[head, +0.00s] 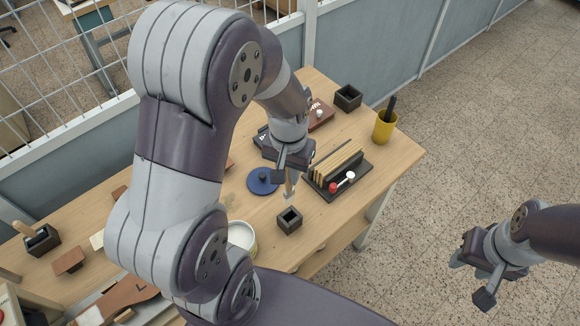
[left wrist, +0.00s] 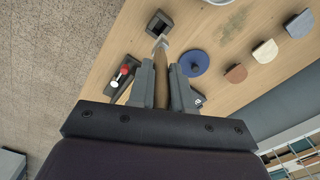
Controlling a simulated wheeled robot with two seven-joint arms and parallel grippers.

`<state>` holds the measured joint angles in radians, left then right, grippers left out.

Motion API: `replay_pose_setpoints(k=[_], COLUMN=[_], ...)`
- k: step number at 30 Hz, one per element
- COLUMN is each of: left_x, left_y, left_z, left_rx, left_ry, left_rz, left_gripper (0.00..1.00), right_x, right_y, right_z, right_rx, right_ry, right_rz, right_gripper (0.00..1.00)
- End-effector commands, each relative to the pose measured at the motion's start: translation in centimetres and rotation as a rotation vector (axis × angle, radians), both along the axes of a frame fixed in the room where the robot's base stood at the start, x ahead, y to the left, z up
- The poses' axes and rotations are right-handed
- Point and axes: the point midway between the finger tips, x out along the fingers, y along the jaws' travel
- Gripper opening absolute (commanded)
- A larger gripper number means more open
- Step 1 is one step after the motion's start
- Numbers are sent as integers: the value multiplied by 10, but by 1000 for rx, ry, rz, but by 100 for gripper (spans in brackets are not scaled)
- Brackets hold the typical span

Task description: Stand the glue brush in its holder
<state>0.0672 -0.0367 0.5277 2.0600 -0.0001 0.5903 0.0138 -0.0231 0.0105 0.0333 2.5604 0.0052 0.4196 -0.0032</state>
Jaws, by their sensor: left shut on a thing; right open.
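My left gripper (head: 291,172) is shut on the glue brush (head: 289,186), gripping its wooden handle. The brush points down with its pale tip lowest; it also shows between the fingers in the left wrist view (left wrist: 161,75). The holder, a small dark square open-topped box (head: 289,220), stands on the table just below and in front of the brush tip. In the left wrist view the holder (left wrist: 158,22) lies just beyond the tip; the brush appears above it, not inside. My right gripper (head: 478,279) is open and empty, off the table over the floor.
A blue disc (head: 262,181) lies left of the holder, and a round white tin (head: 242,236) stands nearby. A dark rack (head: 345,187) with wooden pieces and a red-and-white tool is to the right. A yellow cup (head: 383,127) and another dark box (head: 348,97) stand farther back.

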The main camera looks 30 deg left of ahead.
Motion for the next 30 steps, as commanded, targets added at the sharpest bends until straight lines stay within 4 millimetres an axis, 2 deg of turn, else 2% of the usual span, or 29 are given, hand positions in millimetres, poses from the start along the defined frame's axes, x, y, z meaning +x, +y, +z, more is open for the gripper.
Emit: replay_pose_setpoints(k=[1, 30], left_x=[-1, 0], left_y=[0, 0], left_z=[1, -108], left_rx=[0, 0], left_ry=[2, 1], left_rz=[0, 0], left_gripper=[0, 0], right_x=[0, 0], right_y=[0, 0], right_z=[4, -73], right_rx=[0, 0], right_ry=[0, 0], right_rz=[0, 0], right_gripper=[43, 43])
